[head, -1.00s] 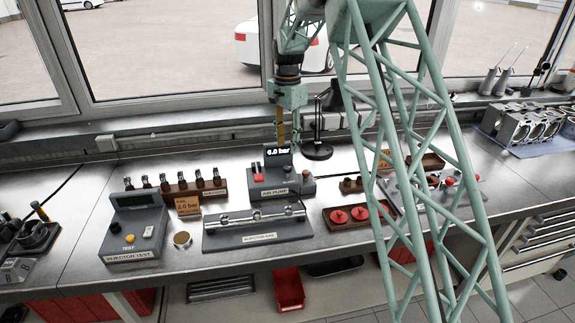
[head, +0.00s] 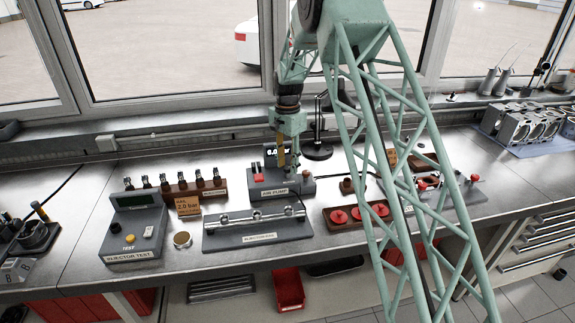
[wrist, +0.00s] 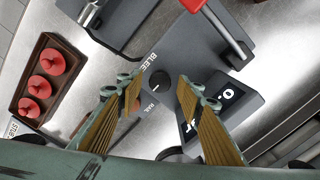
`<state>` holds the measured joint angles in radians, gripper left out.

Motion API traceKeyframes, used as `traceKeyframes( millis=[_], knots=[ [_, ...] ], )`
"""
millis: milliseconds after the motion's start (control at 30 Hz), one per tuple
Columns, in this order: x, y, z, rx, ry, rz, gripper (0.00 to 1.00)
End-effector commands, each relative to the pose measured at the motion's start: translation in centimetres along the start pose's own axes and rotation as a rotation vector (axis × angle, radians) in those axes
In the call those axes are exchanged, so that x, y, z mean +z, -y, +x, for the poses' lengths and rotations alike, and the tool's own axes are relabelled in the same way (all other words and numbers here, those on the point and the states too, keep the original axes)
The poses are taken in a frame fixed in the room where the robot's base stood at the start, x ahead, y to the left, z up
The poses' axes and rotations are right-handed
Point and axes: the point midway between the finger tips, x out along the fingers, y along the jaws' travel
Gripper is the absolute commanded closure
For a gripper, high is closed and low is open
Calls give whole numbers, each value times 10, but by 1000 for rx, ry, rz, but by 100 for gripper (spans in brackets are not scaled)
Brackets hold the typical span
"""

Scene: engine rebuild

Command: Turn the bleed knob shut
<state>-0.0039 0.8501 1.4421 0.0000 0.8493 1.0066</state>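The air pump (head: 270,191) is a grey box on the bench with a red lever and a dark pressure display. In the head view my gripper (head: 287,168) is just above it and partly covers the display. The bleed knob (wrist: 157,83) shows in the wrist view as a small black round knob with a light line, beside the "BLEE…" lettering. My gripper (wrist: 161,88) is open there, with one ribbed finger on each side of the knob and a gap to both. I cannot tell how far above the knob the fingertips are. The knob is not discernible in the head view.
The injector rail (head: 257,228) lies in front of the pump. A brown tray with red caps (wrist: 40,88) is close by. The injector tester (head: 135,230) and an injector rack (head: 190,188) stand to the left. A black-based stand (head: 318,152) is behind the gripper.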

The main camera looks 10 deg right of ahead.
Motion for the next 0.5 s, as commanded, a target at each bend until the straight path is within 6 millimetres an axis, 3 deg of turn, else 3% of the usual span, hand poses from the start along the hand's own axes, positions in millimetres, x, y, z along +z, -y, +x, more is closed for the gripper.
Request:
traceKeyframes(
  millis=[267, 500],
  knots=[
    [0, 0, 0, 0, 0, 0, 66],
    [0, 0, 0, 0, 0, 0, 88]
  ],
)
